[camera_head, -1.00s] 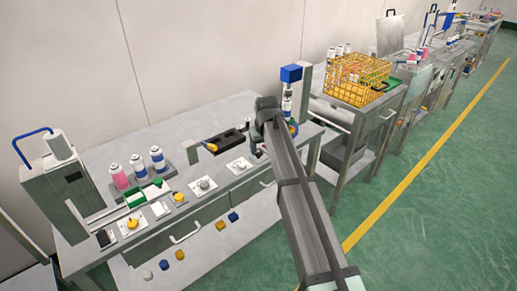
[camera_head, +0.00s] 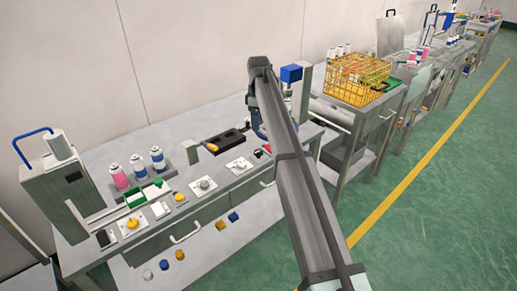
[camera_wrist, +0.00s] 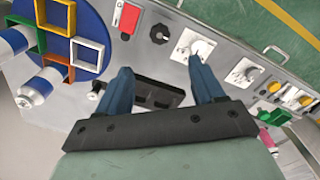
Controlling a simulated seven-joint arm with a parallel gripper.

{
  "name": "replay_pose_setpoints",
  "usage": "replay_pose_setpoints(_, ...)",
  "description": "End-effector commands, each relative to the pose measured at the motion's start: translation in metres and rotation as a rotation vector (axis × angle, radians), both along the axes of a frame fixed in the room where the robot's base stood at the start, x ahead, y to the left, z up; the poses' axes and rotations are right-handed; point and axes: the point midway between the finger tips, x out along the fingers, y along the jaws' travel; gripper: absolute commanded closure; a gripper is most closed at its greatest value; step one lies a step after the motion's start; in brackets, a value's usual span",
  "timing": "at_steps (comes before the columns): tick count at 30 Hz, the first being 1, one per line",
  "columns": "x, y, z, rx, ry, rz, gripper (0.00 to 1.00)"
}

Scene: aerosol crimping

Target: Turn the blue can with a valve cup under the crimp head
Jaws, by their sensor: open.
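In the wrist view a blue round turntable (camera_wrist: 75,30) carries several coloured square frames, among them an orange frame (camera_wrist: 57,70) and a white frame (camera_wrist: 90,45). A white can with a blue band (camera_wrist: 38,88) stands at the orange frame. A second blue-banded can (camera_wrist: 12,42) is cut off at the left edge. Valve cups are too small to make out. My gripper (camera_wrist: 160,75) is open and empty above the bench, to the right of the turntable. In the head view the blue crimp head (camera_head: 291,74) shows beside my arm, which hides most of the turntable and cans.
A dark tray (camera_head: 226,141) lies on the bench left of my gripper. A red switch (camera_wrist: 130,18) and a black knob (camera_wrist: 160,34) sit on the front panel. Several cans stand in a rack (camera_head: 160,172) further left. A yellow wire basket (camera_head: 358,80) stands at right.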

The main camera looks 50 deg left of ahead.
Motion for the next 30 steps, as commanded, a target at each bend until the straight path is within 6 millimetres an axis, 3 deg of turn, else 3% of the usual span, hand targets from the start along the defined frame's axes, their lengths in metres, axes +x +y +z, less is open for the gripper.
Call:
replay_pose_setpoints(5,0.0,0.0,-0.016,0.0,0.0,0.006,0.32)
replay_pose_setpoints(21,0.0,0.0,-0.106,0.0,0.0,0.003,0.32)
replay_pose_setpoints(30,0.0,0.0,-0.133,0.001,0.0,0.003,0.32)
